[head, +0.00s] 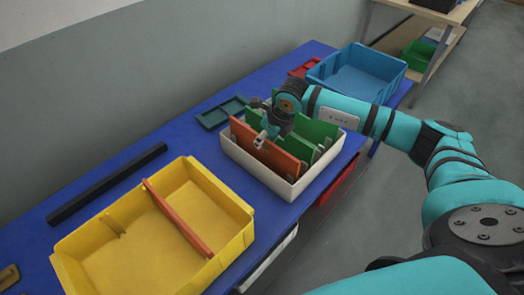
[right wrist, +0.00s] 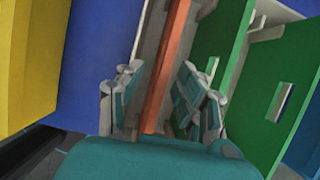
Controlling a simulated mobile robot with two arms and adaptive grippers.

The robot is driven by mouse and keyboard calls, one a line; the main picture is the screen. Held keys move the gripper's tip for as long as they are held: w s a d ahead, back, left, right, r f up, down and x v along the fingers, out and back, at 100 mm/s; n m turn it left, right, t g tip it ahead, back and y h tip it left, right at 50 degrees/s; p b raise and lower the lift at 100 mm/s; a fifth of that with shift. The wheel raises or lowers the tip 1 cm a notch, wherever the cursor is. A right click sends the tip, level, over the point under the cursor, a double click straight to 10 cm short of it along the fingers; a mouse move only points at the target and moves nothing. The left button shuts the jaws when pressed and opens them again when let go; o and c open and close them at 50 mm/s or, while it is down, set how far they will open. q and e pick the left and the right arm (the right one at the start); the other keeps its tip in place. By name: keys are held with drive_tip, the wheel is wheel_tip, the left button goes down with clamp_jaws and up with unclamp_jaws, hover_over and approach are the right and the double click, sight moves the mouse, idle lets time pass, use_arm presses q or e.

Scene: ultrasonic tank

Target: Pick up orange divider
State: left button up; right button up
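An orange divider (head: 262,152) stands on edge at the left side of a white box (head: 282,186), beside several green dividers (head: 318,130). My right gripper (head: 262,138) reaches down over the box at this divider. In the right wrist view, the orange divider (right wrist: 163,65) runs between the two fingers of my right gripper (right wrist: 160,88). The fingers are apart, with a visible gap on each side of it. Another orange divider (head: 177,218) lies across the yellow bin (head: 90,270). My left gripper is not in view.
The blue table (head: 130,190) carries a black bar (head: 108,184), a dark green tray (head: 221,112), a blue bin (head: 358,77) and a small red tray (head: 303,67). Green dividers (right wrist: 215,60) stand close to my right gripper's right finger. A wall runs behind the table.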

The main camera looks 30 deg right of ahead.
sight(262, 153)
drive_tip(key=x, duration=0.2)
drive_tip(key=p+x, duration=0.1)
drive_tip(key=x, duration=0.2)
drive_tip(key=shift+w+f, duration=0.1)
drive_tip(key=shift+w, duration=0.4)
drive_tip(key=shift+w+f, duration=0.15)
drive_tip(key=shift+f, duration=0.25)
clamp_jaws()
drive_tip(key=shift+r, duration=0.1)
